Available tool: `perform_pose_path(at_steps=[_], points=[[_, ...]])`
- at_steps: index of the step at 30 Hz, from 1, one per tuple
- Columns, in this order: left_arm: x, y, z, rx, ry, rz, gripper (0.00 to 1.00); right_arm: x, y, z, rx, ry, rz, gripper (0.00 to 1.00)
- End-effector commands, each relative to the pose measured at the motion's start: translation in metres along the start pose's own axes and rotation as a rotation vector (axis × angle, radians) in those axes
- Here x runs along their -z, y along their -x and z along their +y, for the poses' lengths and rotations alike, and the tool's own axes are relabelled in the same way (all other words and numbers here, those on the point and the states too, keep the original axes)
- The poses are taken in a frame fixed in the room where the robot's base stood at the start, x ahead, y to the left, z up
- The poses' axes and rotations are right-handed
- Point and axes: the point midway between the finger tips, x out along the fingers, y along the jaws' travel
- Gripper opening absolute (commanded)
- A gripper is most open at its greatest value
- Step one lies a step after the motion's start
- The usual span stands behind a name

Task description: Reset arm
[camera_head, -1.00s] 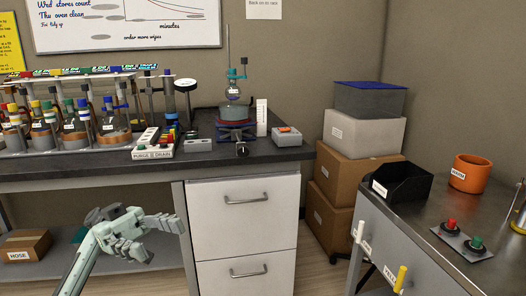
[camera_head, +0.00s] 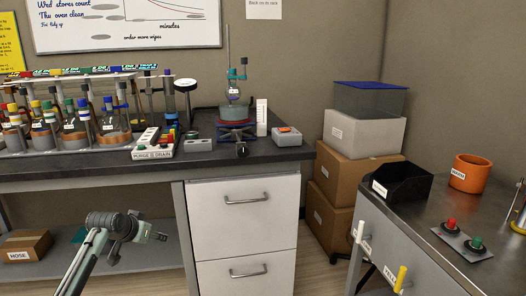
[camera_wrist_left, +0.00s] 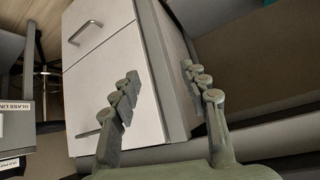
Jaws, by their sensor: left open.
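My left gripper (camera_head: 137,238) is at the lower left of the head view, in front of the bench and below its top. It is open and empty, and its fingers point to the right. In the left wrist view its two fingers (camera_wrist_left: 162,95) stand apart, with the white drawer cabinet (camera_wrist_left: 115,75) behind them and nothing between them. The same cabinet (camera_head: 245,222) is right of the gripper in the head view. My right gripper is in neither view.
The dark bench top (camera_head: 285,155) carries flasks (camera_head: 110,130), a switch box labelled "PURGE" and "DRAIN" (camera_head: 153,145) and a stand. At right, a metal table (camera_head: 420,220) holds a black bin (camera_head: 402,183), an orange pot (camera_head: 470,175) and red and green buttons (camera_head: 463,238). Boxes (camera_head: 360,150) are stacked in the corner.

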Motion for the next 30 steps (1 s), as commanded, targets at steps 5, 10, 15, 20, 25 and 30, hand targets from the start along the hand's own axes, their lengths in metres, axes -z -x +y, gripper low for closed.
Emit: perform_pose_path(at_steps=[5,10,15,20,25,30], points=[[0.024,0.010,-0.063,0.273,-0.028,0.100,0.45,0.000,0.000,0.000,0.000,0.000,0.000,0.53],[0.002,0.005,-0.073,0.365,-0.057,0.112,0.45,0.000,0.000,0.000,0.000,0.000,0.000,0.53],[-0.069,-0.016,-0.046,0.325,-0.065,0.028,0.45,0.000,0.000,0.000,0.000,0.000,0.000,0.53],[-0.157,-0.031,-0.013,0.276,-0.071,-0.076,0.45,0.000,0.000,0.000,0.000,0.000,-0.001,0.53],[-0.276,-0.033,0.032,0.211,-0.072,-0.215,0.45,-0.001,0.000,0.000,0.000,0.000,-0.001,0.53],[-0.397,-0.012,0.079,0.147,-0.066,-0.359,0.45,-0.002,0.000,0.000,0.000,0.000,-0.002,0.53]])
